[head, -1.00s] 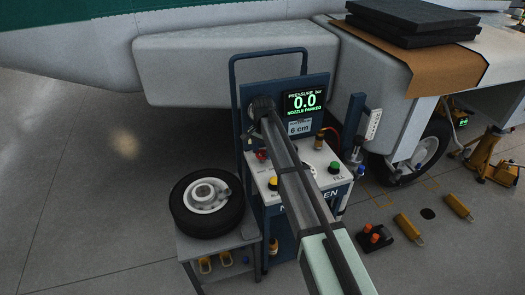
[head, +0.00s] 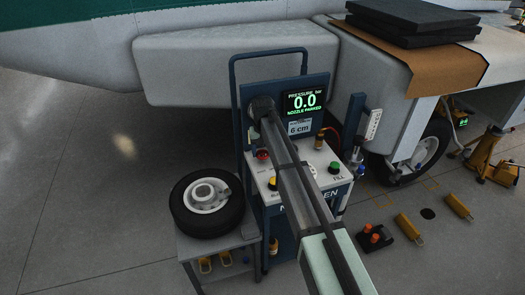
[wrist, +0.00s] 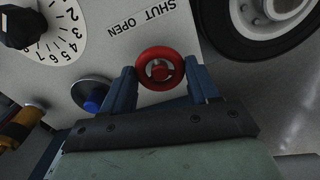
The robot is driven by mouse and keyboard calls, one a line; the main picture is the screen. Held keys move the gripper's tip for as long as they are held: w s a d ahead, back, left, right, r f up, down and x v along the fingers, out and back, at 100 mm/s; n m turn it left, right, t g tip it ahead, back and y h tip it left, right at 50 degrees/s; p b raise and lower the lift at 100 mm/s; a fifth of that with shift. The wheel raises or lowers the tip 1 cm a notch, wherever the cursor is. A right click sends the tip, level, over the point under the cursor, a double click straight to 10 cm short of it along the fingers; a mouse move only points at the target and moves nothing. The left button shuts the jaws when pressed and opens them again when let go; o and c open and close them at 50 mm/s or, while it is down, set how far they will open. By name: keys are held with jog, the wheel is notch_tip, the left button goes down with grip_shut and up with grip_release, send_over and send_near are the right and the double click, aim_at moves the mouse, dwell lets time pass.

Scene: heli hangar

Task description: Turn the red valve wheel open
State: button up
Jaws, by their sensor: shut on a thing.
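The red valve wheel (wrist: 160,69) is in the middle of the wrist view, in front of the cart's white panel. My gripper (wrist: 161,76) has one finger on each side of the wheel and is shut on its rim. A label reading SHUT OPEN (wrist: 142,17) is on the panel beside the wheel.
A black dial knob (wrist: 20,26) and a blue knob (wrist: 95,100) are near the wheel. A tyre (head: 181,207) lies on a low stand to the left. The floor at far left is clear.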

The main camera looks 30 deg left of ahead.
aim_at(262, 153)
jog(key=n, duration=0.4)
jog(key=shift+n, duration=0.4)
jog(key=n, duration=0.4)
jog(key=shift+n, duration=0.3)
jog(key=o, duration=1.1)
jog(key=shift+r, duration=0.1)
notch_tip(262, 153, up, 14)
jog(key=shift+f, duration=0.2)
